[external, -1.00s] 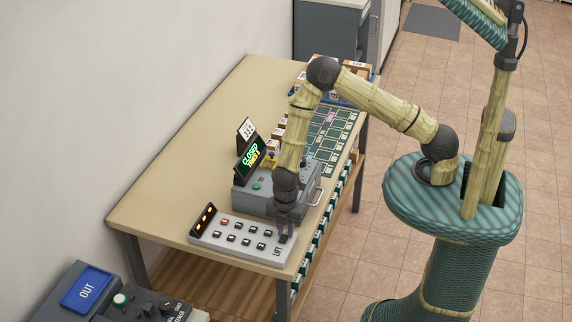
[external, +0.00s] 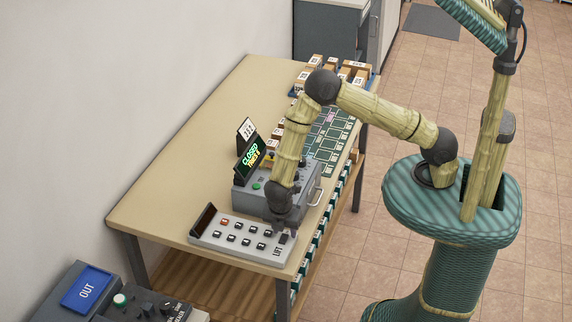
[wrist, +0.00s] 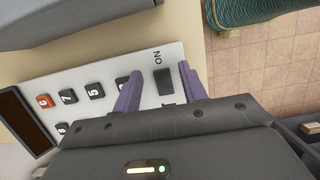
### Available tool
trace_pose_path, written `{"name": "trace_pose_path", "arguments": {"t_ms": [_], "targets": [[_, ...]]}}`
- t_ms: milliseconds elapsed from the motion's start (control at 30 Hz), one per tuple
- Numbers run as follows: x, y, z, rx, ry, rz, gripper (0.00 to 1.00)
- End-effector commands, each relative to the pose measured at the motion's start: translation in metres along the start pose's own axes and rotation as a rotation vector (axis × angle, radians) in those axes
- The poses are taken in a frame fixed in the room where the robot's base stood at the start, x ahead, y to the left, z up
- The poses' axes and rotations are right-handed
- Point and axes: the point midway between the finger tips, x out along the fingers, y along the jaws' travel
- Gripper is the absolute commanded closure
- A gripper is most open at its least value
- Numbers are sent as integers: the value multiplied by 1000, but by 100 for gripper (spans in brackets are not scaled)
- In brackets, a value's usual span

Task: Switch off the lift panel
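The lift panel (external: 205,241) is a light grey slab with two rows of buttons, lying at the table's front end. Its small display (external: 203,220) at the left end is dark. A dark rocker switch (external: 283,239) sits at the right end near the word LIFT. My gripper (external: 281,228) is just above that end. In the wrist view the two purple fingers (wrist: 160,70) are apart, with the dark switch (wrist: 166,84) showing between them beside the word ON. Nothing is held.
A grey machine (external: 250,201) with a lit CLOSED sign (external: 250,157) stands right behind the panel. Boxes and a green grid mat (external: 335,130) lie farther back. The table's left half (external: 185,150) is clear.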

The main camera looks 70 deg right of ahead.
Motion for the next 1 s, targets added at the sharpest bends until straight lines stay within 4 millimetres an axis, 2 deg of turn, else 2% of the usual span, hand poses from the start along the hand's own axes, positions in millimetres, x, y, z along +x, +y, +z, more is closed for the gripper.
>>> {"name": "trace_pose_path", "arguments": {"t_ms": [267, 467, 1000], "targets": [[0, 0, 0, -1, 1, -1, 58], [-15, 0, 0, 1, 2, 2, 58], [-119, 0, -1, 1, 3, 3, 58]]}}
